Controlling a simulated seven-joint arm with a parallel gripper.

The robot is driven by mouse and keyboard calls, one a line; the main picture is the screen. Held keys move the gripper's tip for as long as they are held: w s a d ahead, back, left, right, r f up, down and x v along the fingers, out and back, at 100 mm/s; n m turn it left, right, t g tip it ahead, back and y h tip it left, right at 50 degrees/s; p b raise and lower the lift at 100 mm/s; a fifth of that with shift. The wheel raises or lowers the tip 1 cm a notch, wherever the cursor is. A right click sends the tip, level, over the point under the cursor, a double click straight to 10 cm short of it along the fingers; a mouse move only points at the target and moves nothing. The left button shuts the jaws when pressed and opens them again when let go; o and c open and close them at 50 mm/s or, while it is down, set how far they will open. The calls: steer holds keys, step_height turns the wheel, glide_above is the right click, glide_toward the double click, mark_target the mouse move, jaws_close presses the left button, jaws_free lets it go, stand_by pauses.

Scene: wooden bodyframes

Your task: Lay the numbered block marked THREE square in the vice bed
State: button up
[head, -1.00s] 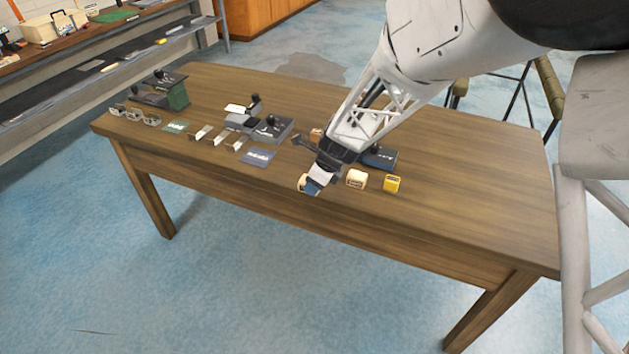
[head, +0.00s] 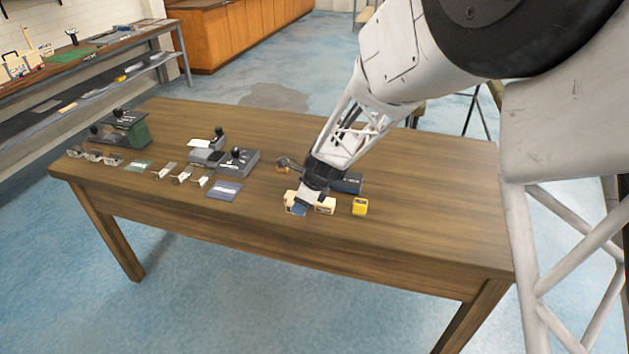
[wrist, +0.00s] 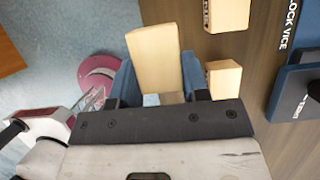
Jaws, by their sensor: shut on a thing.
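My gripper (head: 302,207) is low over the front of the table in the head view. It is shut on a pale wooden block (wrist: 156,58), which stands out between the blue fingers in the wrist view. No number shows on the held block there, so I cannot tell if it is THREE. Two other pale blocks, one (wrist: 228,14) and another (wrist: 223,80), lie to its right, their numbers unreadable. The dark blue block vice (wrist: 299,90) is farther right; in the head view the vice (head: 348,183) is partly hidden behind my gripper.
A yellow block (head: 360,206) stands right of my gripper. Grey fixtures (head: 238,161), a dark blue card (head: 224,190) and small metal holders (head: 182,177) lie on the left half of the table (head: 420,220). The table's right side is clear.

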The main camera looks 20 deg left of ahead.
steer(key=w+d, duration=0.6)
steer(key=w, duration=0.1)
steer(key=shift+d+r, duration=0.25)
steer(key=shift+d, duration=0.15)
steer(key=shift+w, duration=0.1)
steer(key=w+a, duration=0.2)
steer(key=w, duration=0.2)
steer(key=w+a+f, duration=0.1)
steer(key=w+a, duration=0.1)
steer(key=w, duration=0.3)
steer(key=w+a, duration=0.3)
steer(key=w, duration=0.2)
steer(key=shift+f, duration=0.25)
steer(key=shift+f, duration=1.75)
steer(key=shift+f, duration=0.15)
steer(key=o, duration=1)
steer(key=v, duration=1.2)
